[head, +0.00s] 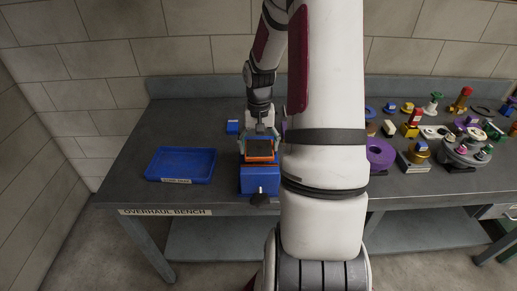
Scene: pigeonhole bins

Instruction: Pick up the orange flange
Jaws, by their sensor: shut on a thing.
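My gripper (260,148) points down over the left-middle part of the bench, just behind a blue vise-like block (260,181). It is shut on the orange flange (261,159), which shows as a thin orange strip at the fingertips. Most of the flange is hidden by the gripper and the blue block. I cannot tell whether the flange touches the block or the bench.
A blue tray (158,176) lies at the bench's left, looking empty. A purple ring (380,155) and many coloured parts crowd the right side. The bench (135,150) is bare around the tray.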

